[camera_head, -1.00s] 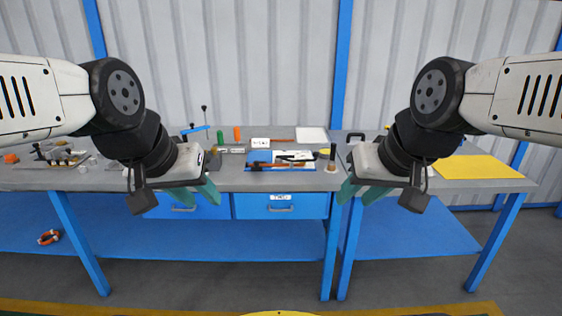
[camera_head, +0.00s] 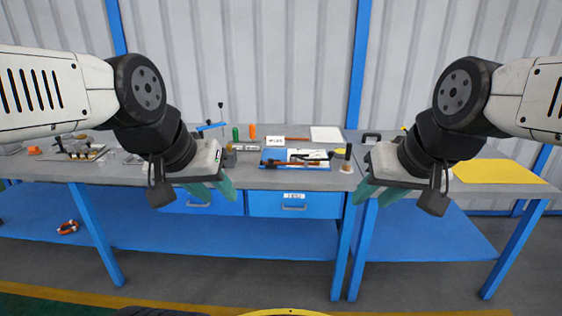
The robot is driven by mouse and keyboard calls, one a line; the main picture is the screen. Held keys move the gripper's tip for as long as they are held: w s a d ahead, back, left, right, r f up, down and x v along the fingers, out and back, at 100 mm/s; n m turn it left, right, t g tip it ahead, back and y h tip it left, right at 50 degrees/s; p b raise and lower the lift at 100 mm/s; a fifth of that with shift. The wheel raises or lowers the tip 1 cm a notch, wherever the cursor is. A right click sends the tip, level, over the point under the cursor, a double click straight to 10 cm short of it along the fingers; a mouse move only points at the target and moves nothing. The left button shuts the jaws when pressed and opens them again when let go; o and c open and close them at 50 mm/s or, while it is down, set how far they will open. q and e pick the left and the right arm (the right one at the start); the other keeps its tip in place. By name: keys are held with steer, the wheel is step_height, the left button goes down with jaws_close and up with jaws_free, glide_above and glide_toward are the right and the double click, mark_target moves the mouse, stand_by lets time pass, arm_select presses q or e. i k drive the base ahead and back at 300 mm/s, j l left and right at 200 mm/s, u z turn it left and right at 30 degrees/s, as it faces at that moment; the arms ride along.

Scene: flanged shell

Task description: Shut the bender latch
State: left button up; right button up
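A tool with a blue bar and upright black-knobbed levers (camera_head: 212,126) stands on the workbench, just behind my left gripper (camera_head: 213,190). It may be the bender. Its lower part is hidden by that gripper and arm, and I cannot make out a latch or its state. My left gripper is open and empty, with its teal fingers apart in front of the bench edge. My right gripper (camera_head: 378,192) is also open and empty, in front of the bench to the right. Neither gripper touches anything that I can see.
The grey workbench (camera_head: 330,180) has blue drawers (camera_head: 292,204) below. A blue mat with tools (camera_head: 285,158), green (camera_head: 235,134) and orange (camera_head: 252,131) handles and a brush-like tool (camera_head: 347,158) lie on it. A yellow sheet (camera_head: 497,171) lies right. Small parts (camera_head: 80,151) lie left.

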mark_target(272, 166)
steer(key=i+j+z, duration=0.25)
steer(key=i, duration=0.2)
steer(key=i+j+z, duration=0.3)
steer(key=i+j, duration=0.15)
